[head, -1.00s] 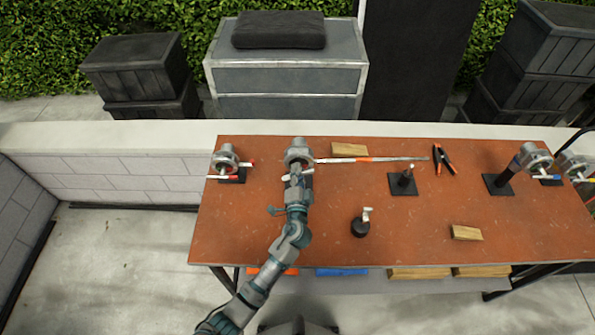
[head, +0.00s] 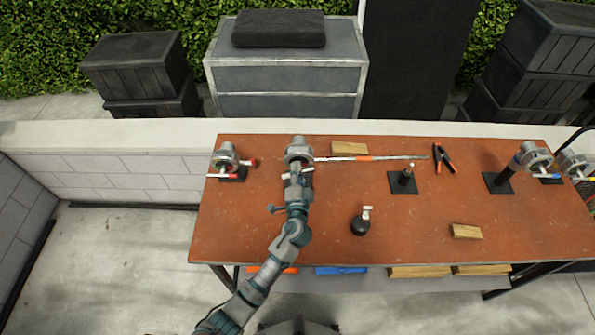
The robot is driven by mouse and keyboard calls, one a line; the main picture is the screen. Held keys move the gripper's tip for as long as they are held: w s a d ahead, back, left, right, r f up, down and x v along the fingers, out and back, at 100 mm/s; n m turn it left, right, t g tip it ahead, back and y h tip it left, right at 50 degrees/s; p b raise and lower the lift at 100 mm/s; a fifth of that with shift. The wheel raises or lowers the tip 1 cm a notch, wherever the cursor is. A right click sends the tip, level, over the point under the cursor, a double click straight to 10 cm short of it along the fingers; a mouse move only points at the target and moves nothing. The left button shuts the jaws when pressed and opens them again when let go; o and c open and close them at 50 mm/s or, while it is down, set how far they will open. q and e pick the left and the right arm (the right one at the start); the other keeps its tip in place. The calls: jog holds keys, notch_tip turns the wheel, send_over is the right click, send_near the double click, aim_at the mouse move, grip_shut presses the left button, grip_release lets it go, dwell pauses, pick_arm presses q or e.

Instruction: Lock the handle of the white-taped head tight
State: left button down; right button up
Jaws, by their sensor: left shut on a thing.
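A grey grip head (head: 299,150) stands near the back edge of the table, left of the middle. My left gripper (head: 298,172) is shut at its front, on what looks like the head's handle; the fingers hide most of that handle. A pale handle end shows beside the fingers. Another grip head (head: 226,157) with red-tipped handles stands to the left. White tape cannot be made out clearly on any head. My right gripper is not in view.
A long rod (head: 385,158) lies right of the gripped head. A plate with a pin (head: 403,181), a black clamp (head: 444,159), a small black-based piece (head: 360,223) and wood blocks (head: 466,231) also lie there.

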pick_arm(q)
jog(key=shift+d, duration=0.1)
jog(key=c, duration=1)
grip_release()
jog(key=shift+d, duration=0.1)
jog(key=s, duration=1.2)
jog(key=shift+f, duration=0.1)
jog(key=shift+d, duration=0.1)
